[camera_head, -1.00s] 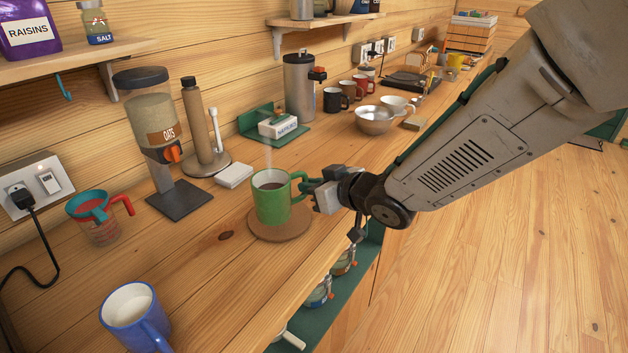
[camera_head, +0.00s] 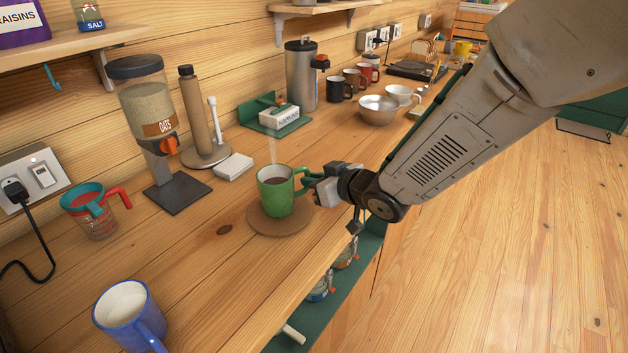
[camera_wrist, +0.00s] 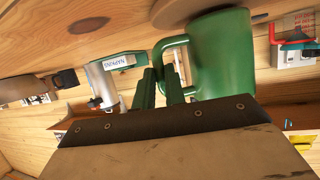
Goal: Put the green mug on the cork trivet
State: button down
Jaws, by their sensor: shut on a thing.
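The green mug (camera_head: 275,195) holds a dark drink and stands upright over the round cork trivet (camera_head: 286,228). The trivet's rim shows around its base; I cannot tell for sure whether the base touches it. My gripper (camera_head: 307,184) is at the mug's right side, shut on its handle. In the wrist view, the green fingers of my gripper (camera_wrist: 160,88) close at the handle of the mug (camera_wrist: 222,55). The brown trivet (camera_wrist: 180,12) lies at the mug's base there, partly hidden.
A blue mug (camera_head: 129,315) stands at front left. An oats dispenser (camera_head: 150,115), white block (camera_head: 233,167) and napkin holder (camera_head: 277,119) stand behind the trivet. The counter's front edge lies close to the trivet.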

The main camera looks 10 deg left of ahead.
jog(key=shift+f, duration=0.25)
jog(key=c, duration=1.5)
grip_release()
jog(key=shift+o, duration=0.2)
jog(key=shift+r, duration=0.1)
jog(key=shift+s+d+r, duration=0.15)
jog(key=shift+d, duration=0.1)
jog(key=v, duration=1.1)
jog(key=shift+s+d, duration=0.2)
